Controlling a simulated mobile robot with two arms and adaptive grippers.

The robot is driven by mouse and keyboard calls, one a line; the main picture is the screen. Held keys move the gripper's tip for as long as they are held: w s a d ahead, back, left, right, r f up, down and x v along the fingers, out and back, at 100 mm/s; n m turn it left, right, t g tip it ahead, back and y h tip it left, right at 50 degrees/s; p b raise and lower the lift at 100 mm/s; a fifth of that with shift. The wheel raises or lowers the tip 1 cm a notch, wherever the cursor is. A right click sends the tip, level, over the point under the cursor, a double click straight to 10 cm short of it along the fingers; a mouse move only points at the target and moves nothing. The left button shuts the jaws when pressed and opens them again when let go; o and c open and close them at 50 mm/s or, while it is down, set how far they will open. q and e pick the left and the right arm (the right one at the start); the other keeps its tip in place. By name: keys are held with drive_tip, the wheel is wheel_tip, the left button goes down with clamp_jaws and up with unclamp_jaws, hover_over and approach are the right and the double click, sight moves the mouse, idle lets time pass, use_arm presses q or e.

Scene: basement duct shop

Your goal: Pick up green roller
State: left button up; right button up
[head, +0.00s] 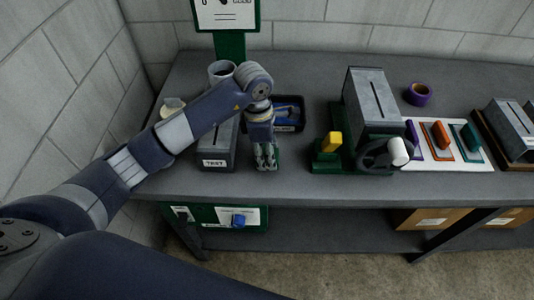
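My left arm reaches in from the left, and its gripper (266,163) points down at the front of the bench, right of the grey box labelled "TEST" (217,155). A green sliver shows beside its fingers; most of that thing is hidden, and I cannot tell whether it is held or what it is. The fingers are too small to tell open from shut. A teal-green piece (471,136) lies on the white board at the right, in a matching outline; I cannot tell if it is the roller. My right gripper is out of view.
A grey machine (373,100) with a crank wheel and yellow block (332,141) stands mid-bench. Purple (411,134) and orange (440,134) pieces share the white board (459,160).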

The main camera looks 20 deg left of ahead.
use_arm(q)
drive_tip(key=shift+r, duration=0.15)
drive_tip(key=shift+r+b, duration=0.45)
drive_tip(key=shift+r, duration=0.1)
drive_tip(key=shift+s+r+b, duration=0.25)
drive_tip(key=shift+r+b, duration=0.35)
drive_tip(key=shift+r, duration=0.4)
drive_tip(key=s+d+r+b, duration=0.1)
drive_tip(key=s+b, duration=0.2)
drive_tip(key=s, duration=1.2)
drive_tip(key=shift+s+d+r+b, duration=0.2)
drive_tip(key=shift+d+r+b, duration=0.1)
drive_tip(key=shift+d+b, duration=0.1)
drive_tip(key=o, duration=0.5)
drive_tip(key=shift+c, duration=0.2)
drive_tip(key=c, duration=0.3)
